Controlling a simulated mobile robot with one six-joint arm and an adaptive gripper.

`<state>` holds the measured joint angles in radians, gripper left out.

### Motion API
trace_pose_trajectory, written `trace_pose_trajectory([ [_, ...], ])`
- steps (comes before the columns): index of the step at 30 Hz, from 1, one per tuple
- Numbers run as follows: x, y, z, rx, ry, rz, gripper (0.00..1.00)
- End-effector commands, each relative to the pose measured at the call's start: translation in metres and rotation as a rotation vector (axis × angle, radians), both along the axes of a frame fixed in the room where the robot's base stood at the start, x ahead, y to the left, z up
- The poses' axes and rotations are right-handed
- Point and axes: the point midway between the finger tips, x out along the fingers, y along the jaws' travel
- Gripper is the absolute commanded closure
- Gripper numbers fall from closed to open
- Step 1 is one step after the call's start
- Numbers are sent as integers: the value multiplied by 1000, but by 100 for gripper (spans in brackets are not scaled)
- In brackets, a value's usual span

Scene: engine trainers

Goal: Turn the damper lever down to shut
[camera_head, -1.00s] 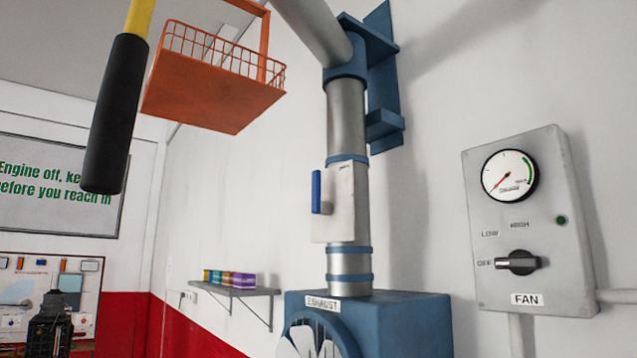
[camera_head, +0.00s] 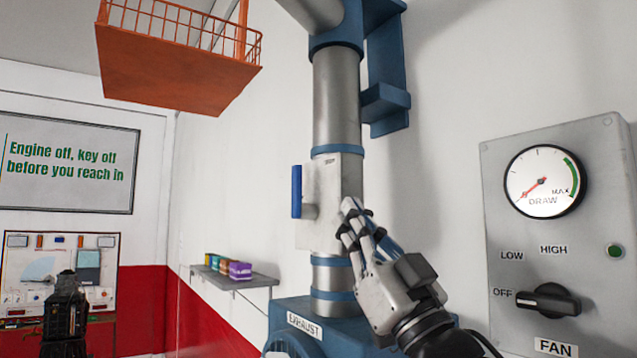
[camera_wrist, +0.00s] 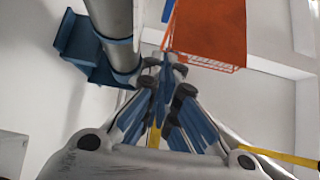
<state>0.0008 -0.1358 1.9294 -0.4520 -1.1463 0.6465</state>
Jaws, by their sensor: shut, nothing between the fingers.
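The damper lever is a blue handle (camera_head: 297,191) on the left side of a pale plate (camera_head: 326,205) on the grey exhaust duct (camera_head: 337,97). The handle stands upright, along the duct. My gripper (camera_head: 350,210) is in front of the lower right part of the plate, right of and a little below the handle. Its fingers are together and hold nothing. I cannot tell whether the fingertips touch the plate.
A grey fan box (camera_head: 560,240) with a draw gauge (camera_head: 543,181) and a knob (camera_head: 548,300) set to OFF is at the right. An orange basket (camera_head: 175,70) hangs at upper left. A shelf (camera_head: 235,277) with small coloured boxes is on the wall. Room left of the lever is clear.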

Motion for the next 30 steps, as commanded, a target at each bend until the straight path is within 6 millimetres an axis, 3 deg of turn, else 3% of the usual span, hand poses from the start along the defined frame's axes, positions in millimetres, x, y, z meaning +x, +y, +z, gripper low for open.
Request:
trace_pose_trajectory([
  [15, 60, 41, 70, -1, 3, 0, 100],
  [21, 82, 55, 67, -1, 3, -1, 100],
  [30, 89, 60, 66, 0, 2, -3, 100],
])
